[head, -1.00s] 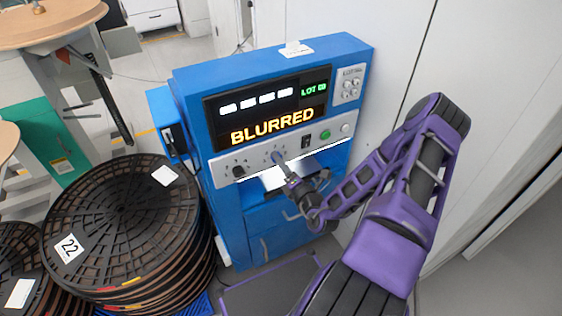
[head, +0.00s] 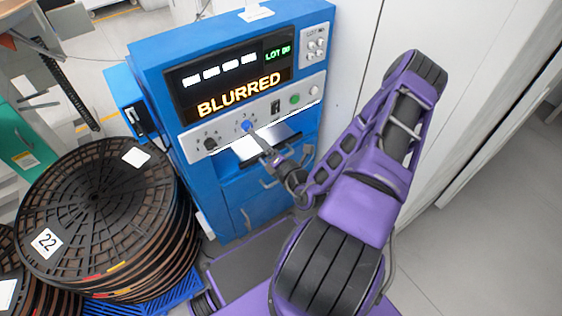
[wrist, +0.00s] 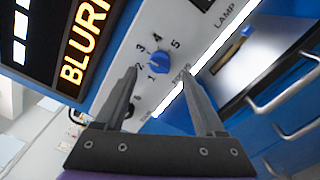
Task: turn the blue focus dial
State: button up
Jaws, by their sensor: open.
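The blue focus dial (wrist: 160,62) is a small round knob on a pale panel, with the numbers 1 to 5 around it in the wrist view. I cannot read its pointer setting for sure. In the head view, the dial (head: 246,126) is on the front of the blue machine, under a display (head: 236,85) reading BLURRED in orange. My gripper (wrist: 158,73) is open and empty, its fingers pointing at the panel. The dial appears between the fingertips in the wrist view; I cannot tell whether they touch it.
A black knob (head: 210,144) is left of the dial; a black switch (head: 275,106) and green button (head: 294,99) are right. A bright slot (head: 262,144) and drawer handles lie below. Stacked black reels (head: 95,205) stand at left, a white wall (head: 355,60) at right.

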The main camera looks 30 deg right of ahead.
jog(key=s, duration=1.2)
jog(key=shift+s+d, duration=0.2)
jog(key=shift+s, duration=0.2)
